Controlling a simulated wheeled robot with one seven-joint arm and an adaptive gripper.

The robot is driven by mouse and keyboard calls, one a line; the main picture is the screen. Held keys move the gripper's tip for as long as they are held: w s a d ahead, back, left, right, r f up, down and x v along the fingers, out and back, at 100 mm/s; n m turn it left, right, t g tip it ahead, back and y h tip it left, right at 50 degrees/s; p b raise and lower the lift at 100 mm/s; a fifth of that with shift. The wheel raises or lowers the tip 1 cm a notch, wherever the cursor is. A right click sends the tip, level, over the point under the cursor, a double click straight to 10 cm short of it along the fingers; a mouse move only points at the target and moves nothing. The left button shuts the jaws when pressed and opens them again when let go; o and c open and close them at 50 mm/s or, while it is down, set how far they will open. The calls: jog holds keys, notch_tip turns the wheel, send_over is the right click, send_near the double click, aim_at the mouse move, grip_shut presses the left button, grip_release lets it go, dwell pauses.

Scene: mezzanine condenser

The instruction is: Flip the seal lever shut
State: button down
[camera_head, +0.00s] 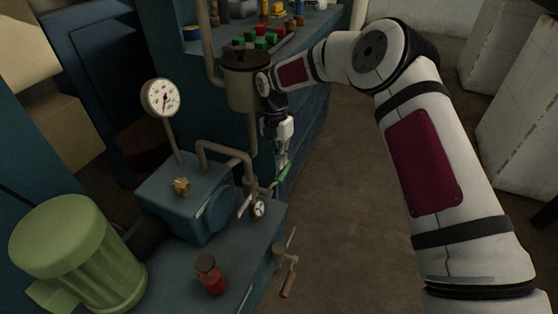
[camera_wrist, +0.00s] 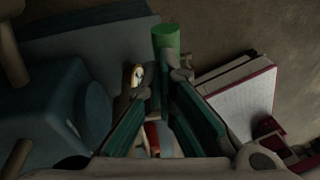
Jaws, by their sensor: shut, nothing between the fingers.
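A lever with a green grip (camera_head: 284,174), which looks like the seal lever, sticks out beside the pipework at the edge of the blue pump bench. Its green end also shows in the wrist view (camera_wrist: 166,42), just beyond the fingertips. My gripper (camera_head: 282,160) points down right above the green grip. It is shut and empty. In the wrist view my gripper (camera_wrist: 161,84) has its tips close to the green end; I cannot tell whether they touch it. The lever's pivot is mostly hidden.
A pressure gauge (camera_head: 162,98), a blue pump housing (camera_head: 180,190), a green ribbed motor (camera_head: 68,248) and a red jar (camera_head: 210,276) are on the left. A brown-handled crank (camera_head: 288,284) hangs at the bench front. The floor (camera_head: 345,220) to the right is clear.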

jog(key=shift+f, duration=0.15)
dwell(0.5)
notch_tip(320, 180, up, 10)
dwell(0.5)
dwell(0.3)
